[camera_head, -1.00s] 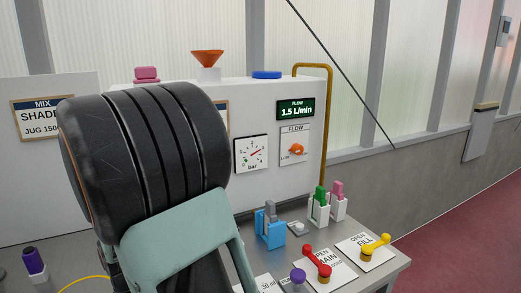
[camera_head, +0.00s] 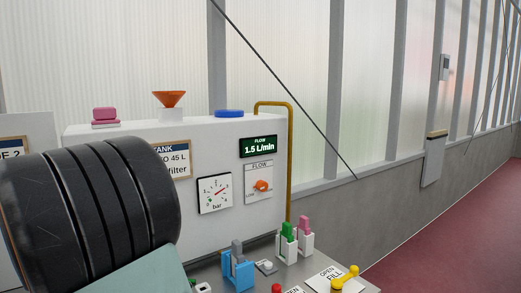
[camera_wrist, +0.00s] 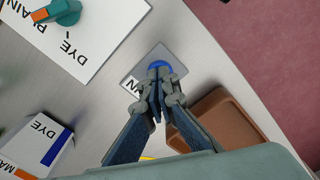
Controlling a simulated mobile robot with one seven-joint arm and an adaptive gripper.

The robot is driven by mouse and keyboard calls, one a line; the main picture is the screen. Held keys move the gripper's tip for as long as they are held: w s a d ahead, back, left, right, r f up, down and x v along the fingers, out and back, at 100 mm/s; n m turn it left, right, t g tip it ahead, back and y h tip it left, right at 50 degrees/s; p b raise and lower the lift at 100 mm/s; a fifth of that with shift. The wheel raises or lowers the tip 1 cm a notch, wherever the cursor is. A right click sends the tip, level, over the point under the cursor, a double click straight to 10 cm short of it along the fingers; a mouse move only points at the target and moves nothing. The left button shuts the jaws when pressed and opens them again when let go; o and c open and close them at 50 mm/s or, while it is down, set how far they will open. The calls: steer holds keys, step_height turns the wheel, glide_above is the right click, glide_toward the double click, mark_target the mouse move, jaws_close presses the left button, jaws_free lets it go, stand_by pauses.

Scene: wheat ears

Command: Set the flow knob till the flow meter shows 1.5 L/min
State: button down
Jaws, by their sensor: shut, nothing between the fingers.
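The flow meter (camera_head: 259,146) is a green display on the white tank unit in the head view. It reads 1.5 L/min. The orange flow knob (camera_head: 262,186) sits on a plate marked FLOW just below it, with nothing touching it. My gripper (camera_wrist: 159,88) shows only in the wrist view, its fingers shut and empty. It is far from the flow knob, above the bench top by a round blue button (camera_wrist: 160,67) on a grey plate. I cannot tell whether the fingertips touch the button, which they partly cover.
A bar gauge (camera_head: 215,193) is left of the flow knob. Blue (camera_head: 238,270), green and pink switches stand on the bench, with a yellow handle (camera_head: 345,278). In the wrist view are a brown tray (camera_wrist: 215,110), a DYE box (camera_wrist: 42,143) and a teal-orange knob (camera_wrist: 62,13).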

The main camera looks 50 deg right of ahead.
step_height(320, 180, up, 7)
steer(key=p, duration=0.5)
stand_by(0.3)
